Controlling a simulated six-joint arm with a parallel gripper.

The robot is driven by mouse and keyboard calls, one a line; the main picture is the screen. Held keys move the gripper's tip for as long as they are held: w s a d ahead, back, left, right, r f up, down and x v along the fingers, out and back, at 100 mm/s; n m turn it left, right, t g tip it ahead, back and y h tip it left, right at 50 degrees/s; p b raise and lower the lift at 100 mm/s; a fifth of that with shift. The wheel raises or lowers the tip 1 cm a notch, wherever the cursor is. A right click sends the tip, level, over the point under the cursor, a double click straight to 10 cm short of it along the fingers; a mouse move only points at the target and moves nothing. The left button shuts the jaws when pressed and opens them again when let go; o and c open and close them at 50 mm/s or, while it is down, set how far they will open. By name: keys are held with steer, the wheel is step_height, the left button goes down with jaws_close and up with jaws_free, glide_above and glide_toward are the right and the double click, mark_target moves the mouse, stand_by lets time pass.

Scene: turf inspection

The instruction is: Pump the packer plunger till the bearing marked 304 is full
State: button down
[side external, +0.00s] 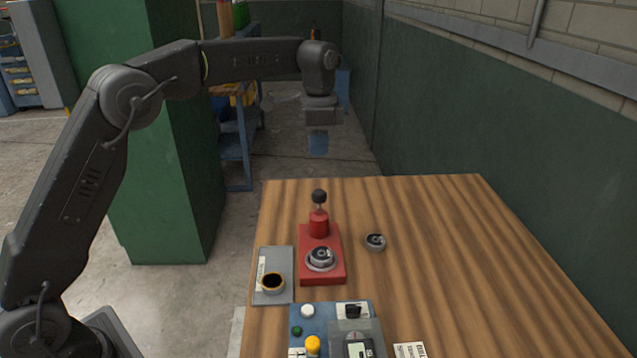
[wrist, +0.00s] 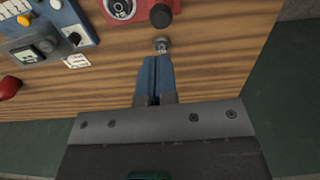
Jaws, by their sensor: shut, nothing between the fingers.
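The red packer (side external: 307,275) stands on the table, its black-knobbed plunger (side external: 319,196) rising from a red cylinder (side external: 319,226). A bearing (side external: 321,258) sits on the packer's front part. The packer base (wrist: 142,17), plunger knob (wrist: 161,15) and bearing (wrist: 118,8) also show at the top of the wrist view, partly cut off. A smaller bearing (side external: 375,242) lies on the wood to the right. I cannot read 304 on either bearing. My gripper (side external: 318,152), with blue fingers, is shut and empty, high above and apart from the plunger; the fingertips show in the wrist view (wrist: 154,58).
A blue control box (side external: 297,312) with knobs and a display stands in front. The table's right side (side external: 470,260) is clear. A green wall (side external: 500,130) runs along the right.

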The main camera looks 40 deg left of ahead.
mark_target(318, 192)
step_height(318, 192, down, 9)
steer(key=shift+f, duration=0.2)
stand_by(0.4)
steer(key=shift+f, duration=1.2)
steer(key=shift+r, duration=0.1)
step_height(318, 192, up, 14)
steer(key=shift+r, duration=0.2)
stand_by(0.7)
steer(key=shift+w+r, duration=0.15)
steer(key=shift+r, duration=0.8)
